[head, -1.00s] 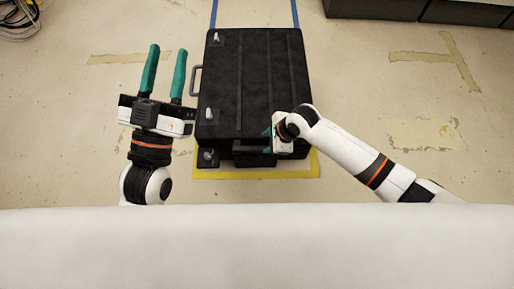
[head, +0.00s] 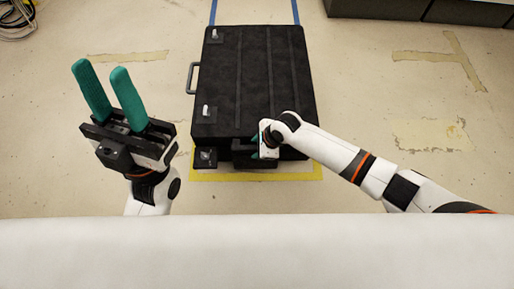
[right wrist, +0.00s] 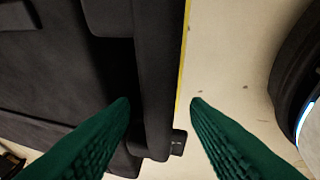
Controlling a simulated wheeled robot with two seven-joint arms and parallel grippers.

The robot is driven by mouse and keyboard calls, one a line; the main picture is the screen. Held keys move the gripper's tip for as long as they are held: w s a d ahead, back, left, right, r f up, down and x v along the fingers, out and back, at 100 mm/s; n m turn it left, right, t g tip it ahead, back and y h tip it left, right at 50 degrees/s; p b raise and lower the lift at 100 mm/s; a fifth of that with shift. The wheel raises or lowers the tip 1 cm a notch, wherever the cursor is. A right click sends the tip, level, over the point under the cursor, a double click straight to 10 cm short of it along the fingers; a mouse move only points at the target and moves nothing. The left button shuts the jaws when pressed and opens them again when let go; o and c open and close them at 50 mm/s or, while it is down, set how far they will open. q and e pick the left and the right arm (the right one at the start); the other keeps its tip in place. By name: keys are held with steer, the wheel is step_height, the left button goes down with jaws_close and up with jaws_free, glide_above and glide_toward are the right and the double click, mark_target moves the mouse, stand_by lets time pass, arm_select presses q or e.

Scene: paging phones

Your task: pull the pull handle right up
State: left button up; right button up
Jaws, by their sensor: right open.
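A black ribbed suitcase (head: 270,75) lies flat on the floor in the middle of the head view. Its dark pull handle (head: 240,160) is at the near end, partly hidden by my right gripper. My right gripper (head: 258,145) is open at that near end. In the right wrist view the dark handle bar (right wrist: 153,80) runs between the two green fingers (right wrist: 160,104), nearer the left finger; I cannot tell whether they touch. My left gripper (head: 100,67) is open and empty, left of the suitcase and apart from it.
A side carry handle (head: 192,78) sticks out at the suitcase's left. Yellow tape (head: 290,172) and blue tape (head: 213,12) mark the floor. Dark boxes (head: 440,10) stand at the back right, cables (head: 18,20) lie at the back left. Floor on both sides is clear.

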steer(key=shift+f, duration=0.1)
jaws_close()
stand_by(0.3)
